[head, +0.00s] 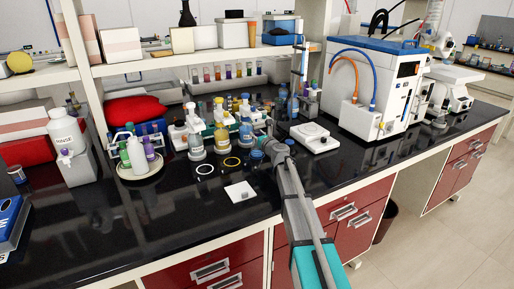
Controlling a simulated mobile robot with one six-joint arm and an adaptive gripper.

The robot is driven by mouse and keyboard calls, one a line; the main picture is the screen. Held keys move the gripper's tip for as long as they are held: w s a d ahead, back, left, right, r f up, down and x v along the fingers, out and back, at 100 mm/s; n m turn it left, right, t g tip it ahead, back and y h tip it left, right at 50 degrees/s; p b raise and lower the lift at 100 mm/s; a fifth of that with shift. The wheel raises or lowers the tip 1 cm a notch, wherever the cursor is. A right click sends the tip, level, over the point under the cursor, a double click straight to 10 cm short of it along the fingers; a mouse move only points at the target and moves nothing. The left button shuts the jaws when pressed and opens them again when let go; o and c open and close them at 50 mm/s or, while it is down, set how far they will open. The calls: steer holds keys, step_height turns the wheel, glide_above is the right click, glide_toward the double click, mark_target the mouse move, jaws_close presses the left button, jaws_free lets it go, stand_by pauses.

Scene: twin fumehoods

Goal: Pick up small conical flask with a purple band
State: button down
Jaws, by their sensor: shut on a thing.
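My gripper (264,134), grey, is at the end of my arm, low over the black bench and just right of a group of small bottles. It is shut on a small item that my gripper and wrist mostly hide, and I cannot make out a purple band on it. A blue-topped piece (257,155) shows just below my gripper. I cannot pick out a small conical flask with a purple band for certain anywhere in this view.
Bottles with yellow and blue caps (221,138) crowd the left of my gripper. A round tray (142,171) holds a white bottle. A white plate device (314,138) and a large white instrument (375,85) stand right. A white square (240,191) lies on clear bench in front.

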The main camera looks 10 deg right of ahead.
steer(key=shift+r, duration=0.15)
steer(key=shift+r+p, duration=0.65)
steer(key=shift+p, duration=0.15)
steer(key=v, duration=0.8)
step_height(320, 180, up, 13)
steer(key=p, duration=1.3)
steer(key=shift+r, duration=0.25)
steer(key=shift+a, duration=0.1)
steer(key=shift+f, duration=0.1)
